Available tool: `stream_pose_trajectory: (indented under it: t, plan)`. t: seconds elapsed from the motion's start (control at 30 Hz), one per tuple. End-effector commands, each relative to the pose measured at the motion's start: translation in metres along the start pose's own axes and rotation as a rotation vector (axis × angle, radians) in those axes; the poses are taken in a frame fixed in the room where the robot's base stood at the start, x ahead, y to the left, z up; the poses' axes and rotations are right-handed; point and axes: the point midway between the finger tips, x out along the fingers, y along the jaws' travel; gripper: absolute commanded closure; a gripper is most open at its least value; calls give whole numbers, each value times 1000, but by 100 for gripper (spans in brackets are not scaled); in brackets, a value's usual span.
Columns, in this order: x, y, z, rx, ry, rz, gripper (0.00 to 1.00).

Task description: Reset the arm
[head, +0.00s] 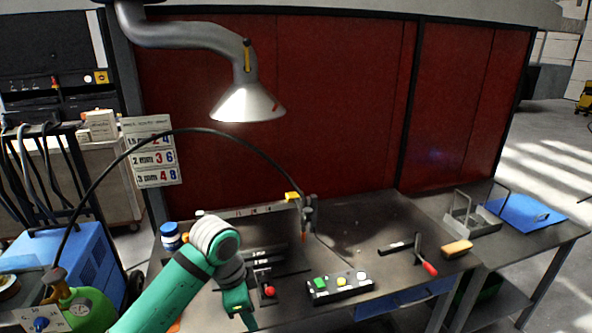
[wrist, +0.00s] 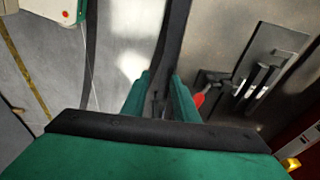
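My arm is green with grey joint covers; it reaches up from the bottom of the head view and bends down over the left part of the workbench (head: 370,222). My gripper (head: 244,316) hangs low near the bench's front edge, left of the red-knobbed control. In the wrist view my gripper (wrist: 161,77) shows two green fingers with a gap between them. I see nothing held in the gap. A dark strip and grey surfaces lie beyond the fingers.
A button box (head: 340,288), a red-knobbed control (head: 269,291), a red-handled clamp (head: 429,267) and a blue-capped bottle (head: 171,236) stand on the bench. A lamp hood (head: 245,103) hangs above. A black cable (head: 215,131) arches over my arm. The bench's back middle is mostly clear.

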Motion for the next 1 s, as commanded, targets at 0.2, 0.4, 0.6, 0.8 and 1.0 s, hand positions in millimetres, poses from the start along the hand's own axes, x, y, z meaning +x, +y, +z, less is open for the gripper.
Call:
stream_pose_trajectory:
  t: [0.2,0.4,0.6,0.8,1.0]
  plan:
    - [21,-2,-53,-11,157,-47,73]
    - [41,1,-129,-51,391,-106,73]
    - [51,8,-197,-133,631,-155,73]
    - [54,15,-241,-257,846,-195,73]
    - [60,25,-267,-408,1025,-226,73]
